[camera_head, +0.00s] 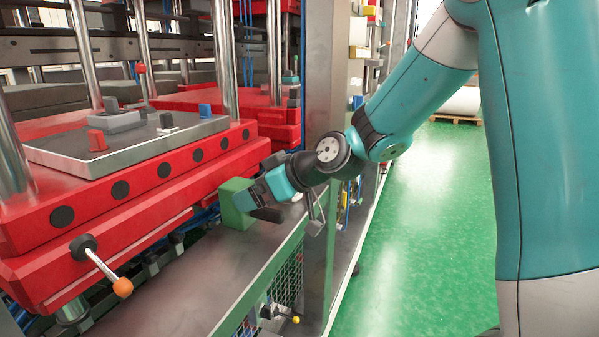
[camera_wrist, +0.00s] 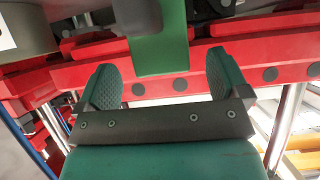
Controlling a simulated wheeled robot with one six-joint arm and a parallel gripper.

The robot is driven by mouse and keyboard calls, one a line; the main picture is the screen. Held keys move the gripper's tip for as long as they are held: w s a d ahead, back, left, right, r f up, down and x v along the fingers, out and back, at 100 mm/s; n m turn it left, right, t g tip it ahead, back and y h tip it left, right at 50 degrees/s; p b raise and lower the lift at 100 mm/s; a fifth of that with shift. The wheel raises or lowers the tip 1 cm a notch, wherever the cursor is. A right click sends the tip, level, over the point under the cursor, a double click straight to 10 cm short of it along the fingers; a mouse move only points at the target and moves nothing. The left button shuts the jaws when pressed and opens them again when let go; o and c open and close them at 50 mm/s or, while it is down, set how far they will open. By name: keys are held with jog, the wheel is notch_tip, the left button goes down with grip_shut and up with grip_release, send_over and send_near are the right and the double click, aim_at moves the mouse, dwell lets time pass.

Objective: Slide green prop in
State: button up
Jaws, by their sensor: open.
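The green prop (camera_head: 236,204) is a plain green block on the grey ledge, close beside the front corner of the red press plate. My gripper (camera_head: 262,202) is at the block's right side, with its jaws pointing at it. In the wrist view the green prop (camera_wrist: 160,52) shows at the top middle, in line with the gap between the fingers. My gripper (camera_wrist: 164,78) is open there, with clear room on both sides of the block. I cannot tell how far the block reaches between the fingers.
The red press plate (camera_head: 110,205) fills the left, with dark round plugs along its edge and an orange-tipped lever (camera_head: 107,272) sticking out. The grey ledge (camera_head: 190,290) is bare in front. A grey post (camera_head: 322,90) stands behind my gripper. Green floor (camera_head: 430,230) is open at right.

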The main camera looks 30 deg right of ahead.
jog(key=v, duration=1.3)
